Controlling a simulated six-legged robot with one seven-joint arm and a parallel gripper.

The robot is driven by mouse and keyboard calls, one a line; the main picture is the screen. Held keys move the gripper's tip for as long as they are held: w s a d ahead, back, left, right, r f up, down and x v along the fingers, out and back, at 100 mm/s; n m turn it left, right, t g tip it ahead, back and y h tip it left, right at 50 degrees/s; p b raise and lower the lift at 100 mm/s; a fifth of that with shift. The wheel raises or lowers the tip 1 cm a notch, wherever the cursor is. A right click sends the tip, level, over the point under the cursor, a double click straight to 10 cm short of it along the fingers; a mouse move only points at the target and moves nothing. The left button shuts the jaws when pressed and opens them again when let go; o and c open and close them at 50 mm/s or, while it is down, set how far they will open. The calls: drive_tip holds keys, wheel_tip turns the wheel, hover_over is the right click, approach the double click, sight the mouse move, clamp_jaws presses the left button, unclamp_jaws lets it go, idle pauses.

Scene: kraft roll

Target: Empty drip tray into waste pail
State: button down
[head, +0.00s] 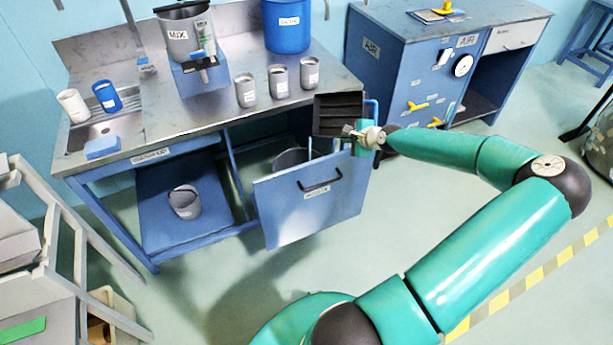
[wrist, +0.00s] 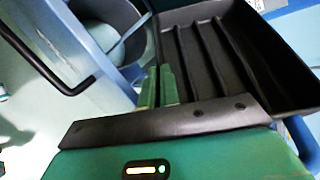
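The drip tray (head: 338,112) is black and ribbed inside, raised above the open drawer beside the bench's front edge. It looks tilted in the head view, its inside facing me. It fills the upper right of the wrist view (wrist: 225,55), and I see no clear liquid in it. My gripper (head: 358,137) is at the tray's near side. Its two green fingers (wrist: 158,87) are close together with the tray's wall seemingly between them. The waste pail (head: 290,160) is grey and sits inside the drawer, partly hidden by its front. It shows left of the tray in the wrist view (wrist: 108,14).
The blue drawer front (head: 310,195) with a black handle stands pulled out from the bench. Several grey cups (head: 279,82) stand on the bench top (head: 225,112). A small bucket (head: 185,202) sits on the lower shelf. The floor before the drawer is clear.

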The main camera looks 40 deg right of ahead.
drive_tip(key=shift+a+f+n+h+p, duration=0.3)
drive_tip(key=shift+a+f+p, duration=0.05)
drive_tip(key=shift+p, duration=0.2)
idle(0.4)
drive_tip(key=shift+a+n+h+p, duration=0.3)
drive_tip(key=shift+a+h+p, duration=0.15)
drive_tip(key=shift+p, duration=0.5)
drive_tip(key=shift+w+a+h, duration=0.1)
drive_tip(key=shift+a+h, duration=0.15)
drive_tip(key=shift+a, duration=0.05)
idle(0.3)
drive_tip(key=shift+d+r+m+y, duration=0.1)
drive_tip(key=shift+d+m+y, duration=0.3)
drive_tip(key=shift+d+y, duration=0.5)
drive_tip(key=shift+d, duration=0.1)
